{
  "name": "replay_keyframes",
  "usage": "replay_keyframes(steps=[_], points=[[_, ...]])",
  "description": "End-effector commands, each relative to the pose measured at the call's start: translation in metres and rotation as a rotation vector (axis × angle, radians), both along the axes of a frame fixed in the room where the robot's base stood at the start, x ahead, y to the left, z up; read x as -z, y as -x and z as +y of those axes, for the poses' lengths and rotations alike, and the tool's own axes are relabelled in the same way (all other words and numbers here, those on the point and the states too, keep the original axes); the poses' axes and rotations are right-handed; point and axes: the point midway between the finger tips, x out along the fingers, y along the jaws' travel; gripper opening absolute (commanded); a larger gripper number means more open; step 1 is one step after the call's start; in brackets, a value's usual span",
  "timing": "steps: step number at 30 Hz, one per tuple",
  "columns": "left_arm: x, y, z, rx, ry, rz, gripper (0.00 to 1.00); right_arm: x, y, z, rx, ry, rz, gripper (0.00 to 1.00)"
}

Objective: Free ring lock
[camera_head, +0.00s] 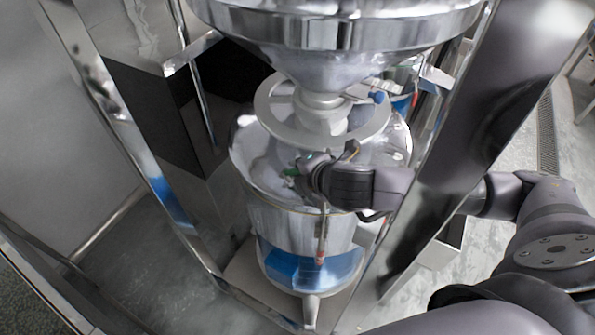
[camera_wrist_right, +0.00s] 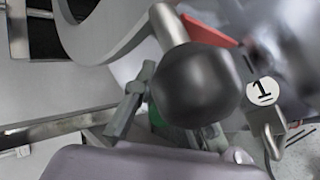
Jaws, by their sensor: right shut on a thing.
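The ring lock (camera_head: 268,108) is a flat grey ring around the neck under the steel hopper, and part of it shows in the wrist view (camera_wrist_right: 75,35). A black ball knob (camera_wrist_right: 195,85) on a short metal stem stands out from the ring. My right gripper (camera_head: 300,172) is at the front of the ring, above the steel vessel. In the wrist view its fingers lie on either side of the knob, and it is shut on it. The gripper hides the knob in the head view. My left gripper is not in view.
The large steel hopper (camera_head: 335,35) hangs above the ring. The steel vessel (camera_head: 290,225) with a blue band stands below. Shiny frame posts (camera_head: 425,165) rise close on both sides, and my right arm reaches in past the right one. Open floor (camera_head: 150,265) shows at left.

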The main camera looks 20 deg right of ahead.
Motion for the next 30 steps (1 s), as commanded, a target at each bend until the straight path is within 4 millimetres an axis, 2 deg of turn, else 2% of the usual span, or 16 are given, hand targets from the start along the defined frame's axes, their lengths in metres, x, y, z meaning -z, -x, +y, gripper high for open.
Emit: replay_keyframes(steps=[1, 6, 20, 21, 30], points=[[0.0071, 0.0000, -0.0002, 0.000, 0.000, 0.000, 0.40, 0.0008, -0.0015, -0.0007, 0.001, -0.013, -0.025, 0.00], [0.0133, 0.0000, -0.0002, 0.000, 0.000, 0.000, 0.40, -0.0007, -0.0013, -0.0012, 0.001, -0.043, -0.062, 0.00], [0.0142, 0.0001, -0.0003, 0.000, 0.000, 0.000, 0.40, -0.0030, -0.0018, -0.0011, 0.001, -0.054, -0.077, 0.00], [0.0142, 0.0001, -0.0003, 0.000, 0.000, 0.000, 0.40, -0.0031, -0.0018, -0.0012, 0.001, -0.054, -0.077, 0.12], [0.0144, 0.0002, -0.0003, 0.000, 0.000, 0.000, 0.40, -0.0003, -0.0005, -0.0011, 0.001, -0.053, -0.069, 0.32]])
